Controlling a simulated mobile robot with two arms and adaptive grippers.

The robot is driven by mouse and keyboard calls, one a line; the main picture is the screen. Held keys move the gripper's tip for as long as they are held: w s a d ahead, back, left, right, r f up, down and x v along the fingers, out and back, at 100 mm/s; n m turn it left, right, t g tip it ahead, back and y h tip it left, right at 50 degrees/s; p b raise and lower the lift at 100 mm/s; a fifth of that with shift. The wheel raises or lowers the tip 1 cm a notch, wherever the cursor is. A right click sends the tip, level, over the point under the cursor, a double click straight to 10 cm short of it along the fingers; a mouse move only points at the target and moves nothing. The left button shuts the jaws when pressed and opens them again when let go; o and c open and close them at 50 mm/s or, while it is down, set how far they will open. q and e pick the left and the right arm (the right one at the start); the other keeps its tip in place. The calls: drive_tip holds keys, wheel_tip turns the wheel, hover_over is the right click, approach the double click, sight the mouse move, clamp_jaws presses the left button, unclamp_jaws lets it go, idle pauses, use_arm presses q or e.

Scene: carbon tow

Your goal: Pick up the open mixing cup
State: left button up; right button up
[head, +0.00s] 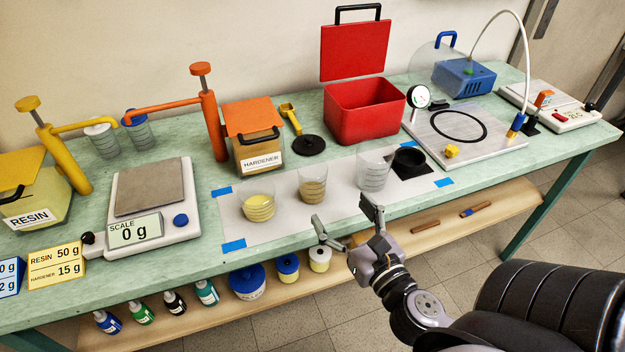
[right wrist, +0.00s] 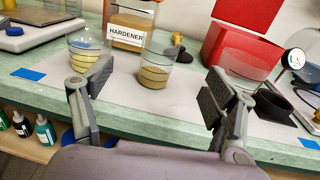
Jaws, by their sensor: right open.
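Three clear open cups stand upright on a white sheet (head: 285,222) on the green bench. The left cup (head: 258,205) holds pale yellow liquid, the middle cup (head: 312,188) holds tan contents, and the right cup (head: 374,172) looks empty with measuring marks. I cannot tell which one is the mixing cup. My right gripper (head: 344,214) is open and empty at the bench's front edge, in front of the middle cup and apart from it. In the right wrist view the middle cup (right wrist: 155,70) appears between the open fingers, beyond them. My left gripper is not in view.
A black round piece (head: 408,160) sits right of the cups. Behind stand a red box (head: 365,118), a hardener container (head: 258,150) and an orange pump (head: 212,125). A scale (head: 152,205) reading 0 g is at left. A lower shelf (head: 455,226) holds bottles and jars.

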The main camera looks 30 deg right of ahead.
drive_tip(key=p, duration=0.2)
approach(307, 161)
drive_tip(key=shift+w+a, duration=0.1)
drive_tip(key=shift+w, duration=0.75)
drive_tip(key=w, duration=0.2)
drive_tip(key=w+d+p, duration=0.1)
drive_tip(key=w, duration=0.1)
drive_tip(key=shift+w+p, duration=0.3)
drive_tip(key=shift+w, duration=0.35)
drive_tip(key=shift+s, duration=0.1)
drive_tip(key=c, duration=1.2)
drive_tip(key=shift+c, duration=0.3)
drive_tip(key=shift+r, duration=0.1)
